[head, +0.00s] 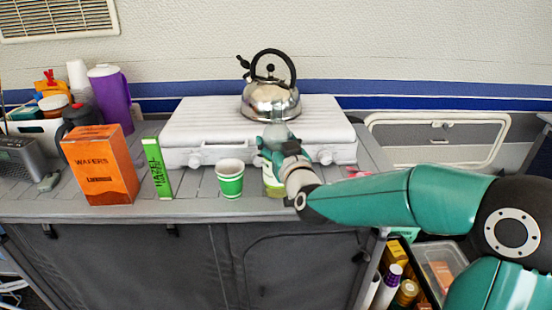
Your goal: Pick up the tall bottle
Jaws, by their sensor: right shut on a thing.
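A bottle (273,188), pale with a yellow-green lower part, stands upright at the front of the grey counter, just right of a green and white paper cup (230,178). My right arm reaches in from the right, and its gripper (270,157) is shut on the bottle. The gripper and wrist hide much of the bottle, so its full height is hard to tell. Its base appears to be at the counter top. My left gripper is not in view.
A white stove (200,125) with a steel kettle (270,100) stands close behind. An orange wafers box (101,165), a narrow green box (157,167) and a purple jug (111,96) are at left. An open bin of bottles (404,292) is below right.

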